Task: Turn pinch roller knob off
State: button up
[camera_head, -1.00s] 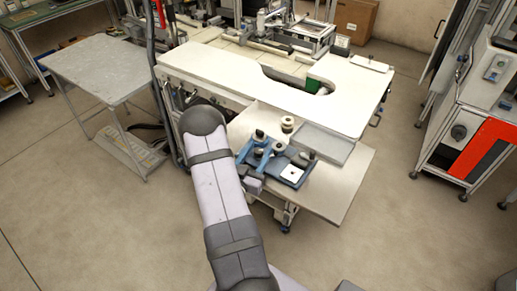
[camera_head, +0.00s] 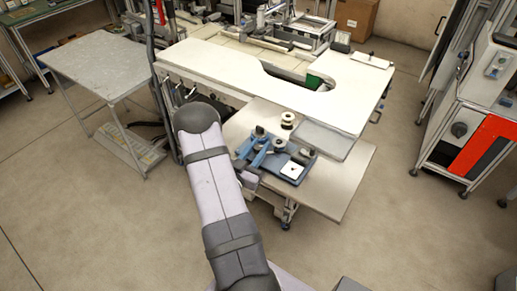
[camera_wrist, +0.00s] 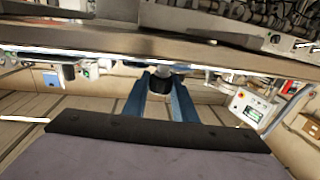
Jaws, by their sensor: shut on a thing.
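The blue tape deck (camera_head: 290,170) sits on the lower pale shelf, with a white square plate and small rollers on it. My gripper (camera_head: 258,148) has blue fingers and reaches over the left part of the deck. In the wrist view my gripper (camera_wrist: 160,95) has its two blue fingers on either side of a dark round knob (camera_wrist: 159,85), and is shut on it. Which way the knob is turned cannot be told. In the head view the fingers and deck parts are both blue and hard to separate, and the knob is not clear.
A cream reel (camera_head: 288,119) stands behind the deck. The large white bench top (camera_head: 220,65) rises behind. The front right of the lower shelf (camera_head: 335,190) is bare.

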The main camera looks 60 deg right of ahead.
jog(key=m+g+b, duration=0.1)
jog(key=g, duration=0.1)
jog(key=m+g+b, duration=0.1)
jog(key=m+g, duration=0.1)
jog(key=shift+w+f+b, duration=0.1)
jog(key=shift+f+b, duration=0.1)
jog(key=shift+b, duration=0.15)
jog(key=m+g+y+b, duration=0.1)
jog(key=g, duration=0.1)
jog(key=m+g+b, duration=0.2)
jog(key=g, duration=0.1)
jog(key=shift+g+y, duration=0.3)
jog(key=shift+y, duration=0.1)
jog(key=m+g+y+b, duration=0.2)
jog(key=m+g+b, duration=0.1)
jog(key=shift+g, duration=0.4)
jog(key=shift+r+m+g+y+b, duration=0.15)
jog(key=shift+m+g+y+b, duration=0.35)
jog(key=shift+m+g+y, duration=0.15)
jog(key=shift+r+y, duration=0.1)
jog(key=shift+y, duration=0.25)
jog(key=o, duration=1.1)
jog(key=shift+c, duration=0.2)
